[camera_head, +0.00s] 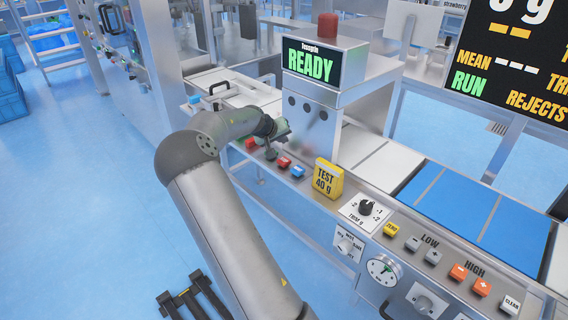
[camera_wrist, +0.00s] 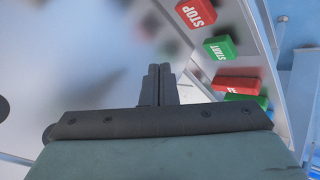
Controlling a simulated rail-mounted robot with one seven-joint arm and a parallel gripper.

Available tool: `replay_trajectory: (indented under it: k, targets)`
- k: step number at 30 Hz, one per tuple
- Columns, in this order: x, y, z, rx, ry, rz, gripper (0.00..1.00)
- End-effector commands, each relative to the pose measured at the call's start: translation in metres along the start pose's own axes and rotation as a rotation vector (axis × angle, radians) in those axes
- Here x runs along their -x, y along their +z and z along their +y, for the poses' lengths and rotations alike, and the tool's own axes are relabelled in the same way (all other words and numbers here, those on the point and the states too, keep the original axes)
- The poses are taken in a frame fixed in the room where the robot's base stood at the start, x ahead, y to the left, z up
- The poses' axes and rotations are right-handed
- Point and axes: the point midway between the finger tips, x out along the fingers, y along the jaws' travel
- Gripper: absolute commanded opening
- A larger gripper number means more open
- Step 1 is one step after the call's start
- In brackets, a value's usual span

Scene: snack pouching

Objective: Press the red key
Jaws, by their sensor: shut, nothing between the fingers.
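Several red keys show. In the head view, one red key (camera_head: 284,162) sits on the machine's front ledge beside a blue key (camera_head: 298,171). In the wrist view, a red STOP key (camera_wrist: 196,12) is at the top, above a green START key (camera_wrist: 219,47). A plain-looking red key (camera_wrist: 237,83) is at the right, with a green key (camera_wrist: 247,99) below it. My gripper (camera_wrist: 160,72) is shut and empty, its fingertips left of these keys. I cannot tell whether it touches anything.
The checkweigher display (camera_head: 312,64) reads READY, with a red beacon (camera_head: 327,27) above it. A yellow 40 g test block (camera_head: 328,180) stands right of the blue key. A knob (camera_head: 366,208) and several more keys line the ledge. A blue belt (camera_head: 460,215) lies behind them.

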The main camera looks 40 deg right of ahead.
Motion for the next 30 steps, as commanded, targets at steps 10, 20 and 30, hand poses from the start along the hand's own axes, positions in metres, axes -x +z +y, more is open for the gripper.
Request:
replay_trajectory:
  k: [10, 20, 30]
  targets:
    - [-0.036, 0.026, -0.026, 0.0, 0.0, -0.001, 0.0]
    - [-0.04, 0.029, -0.029, 0.0, 0.0, -0.001, 0.0]
    - [-0.04, 0.029, -0.029, 0.0, 0.0, -0.001, 0.0]
